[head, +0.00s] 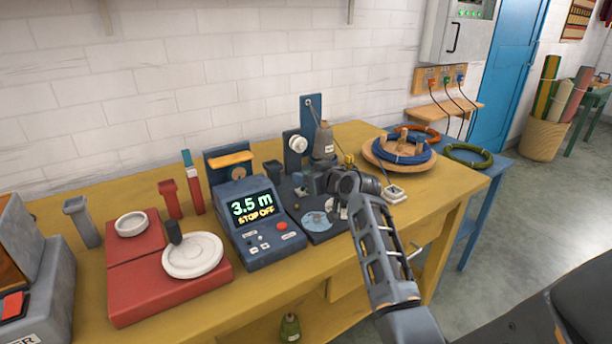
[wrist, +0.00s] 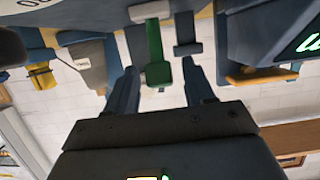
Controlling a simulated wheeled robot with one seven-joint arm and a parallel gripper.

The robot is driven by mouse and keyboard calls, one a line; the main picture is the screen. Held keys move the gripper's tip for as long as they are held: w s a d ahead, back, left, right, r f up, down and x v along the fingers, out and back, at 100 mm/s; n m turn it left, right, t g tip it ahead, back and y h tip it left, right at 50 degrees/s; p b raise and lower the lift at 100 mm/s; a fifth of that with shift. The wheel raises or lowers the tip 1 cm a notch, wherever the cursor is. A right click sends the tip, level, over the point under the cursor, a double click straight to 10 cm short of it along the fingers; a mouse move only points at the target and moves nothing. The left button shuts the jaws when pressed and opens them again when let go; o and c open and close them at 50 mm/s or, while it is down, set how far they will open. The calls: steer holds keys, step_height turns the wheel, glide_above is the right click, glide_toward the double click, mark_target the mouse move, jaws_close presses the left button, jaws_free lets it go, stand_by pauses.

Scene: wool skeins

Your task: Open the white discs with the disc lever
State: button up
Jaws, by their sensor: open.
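In the head view, the white discs (head: 298,144) sit on a dark blue upright post behind the instrument panel. A green lever (wrist: 156,60) shows in the wrist view, with a white part (wrist: 150,10) above it at the top of the picture. I take the green piece to be the disc lever; I cannot make it out in the head view. My gripper (wrist: 162,88) is open, with one finger on each side of the green lever in the picture. I cannot tell whether either finger touches it. In the head view my gripper (head: 322,186) is partly hidden by my wrist.
A blue meter (head: 260,222) reads "3.5 m" and "STOP OFF" left of my gripper. A grey cone (head: 323,140) stands behind. A wooden reel (head: 398,160) with blue cord is to the right. A red scale (head: 170,290) with a white plate is at left.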

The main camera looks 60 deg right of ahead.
steer(key=v, duration=0.6)
steer(key=shift+s+a, duration=0.1)
steer(key=shift+s, duration=0.05)
stand_by(0.4)
